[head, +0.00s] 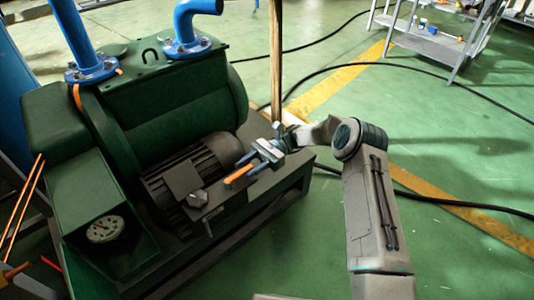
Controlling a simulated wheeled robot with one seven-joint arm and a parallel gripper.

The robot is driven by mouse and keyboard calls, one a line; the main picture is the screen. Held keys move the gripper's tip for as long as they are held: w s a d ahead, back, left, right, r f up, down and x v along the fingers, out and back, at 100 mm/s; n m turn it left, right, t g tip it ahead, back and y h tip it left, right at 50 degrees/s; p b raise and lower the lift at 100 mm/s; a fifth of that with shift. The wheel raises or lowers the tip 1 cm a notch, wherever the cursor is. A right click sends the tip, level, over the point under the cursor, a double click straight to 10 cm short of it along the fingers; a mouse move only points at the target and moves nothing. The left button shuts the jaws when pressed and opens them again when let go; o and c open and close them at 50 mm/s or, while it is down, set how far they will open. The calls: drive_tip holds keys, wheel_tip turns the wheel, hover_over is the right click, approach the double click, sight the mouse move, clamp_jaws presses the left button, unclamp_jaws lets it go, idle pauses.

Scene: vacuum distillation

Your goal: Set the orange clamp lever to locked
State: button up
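An orange lever-like bar (238,174) shows just left of my gripper, above the front right part of the dark motor. It slants down to the left. My gripper (254,161) points left toward the bar, with its fingertips at or very near the bar's upper right end. I cannot tell whether they touch it or whether the fingers are open or shut. The bar's right end and its mount are hidden or too small to make out. Small orange pieces also show by the left blue pipe flange (92,70).
The green pump housing (170,100) with its dark finned motor (190,175) fills the left. A round gauge (104,229) sits at the lower left. A wooden post (276,60) stands behind my gripper. A metal shelf (430,42) stands at the back right. Green floor at the right is mostly clear, with black cables (440,80).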

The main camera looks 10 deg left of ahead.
drive_tip(key=v, duration=1)
idle(0.6)
drive_tip(key=s+d+r+n+t+h+p, duration=0.1)
drive_tip(key=s+r+t+h+p, duration=0.15)
drive_tip(key=r+p, duration=0.45)
drive_tip(key=s+d+r+n+t+h+p, duration=0.1)
drive_tip(key=s+r+t+h+p, duration=0.15)
drive_tip(key=r, duration=0.85)
drive_tip(key=s+d+r+n+t+h+p, duration=0.1)
drive_tip(key=s+r+n+t+h+p, duration=0.2)
drive_tip(key=r, duration=0.6)
drive_tip(key=s+d+r+n+t+h+p, duration=0.2)
drive_tip(key=s+d+r+t+p, duration=0.6)
drive_tip(key=s+d+r+p, duration=0.9)
drive_tip(key=s+d+r+h, duration=0.1)
drive_tip(key=s+d+r, duration=0.2)
drive_tip(key=s+r, duration=0.1)
drive_tip(key=shift+s+r+n+t+p, duration=0.25)
drive_tip(key=shift+s+n+t+p, duration=0.1)
drive_tip(key=shift+s+t, duration=0.1)
drive_tip(key=shift+d, duration=0.15)
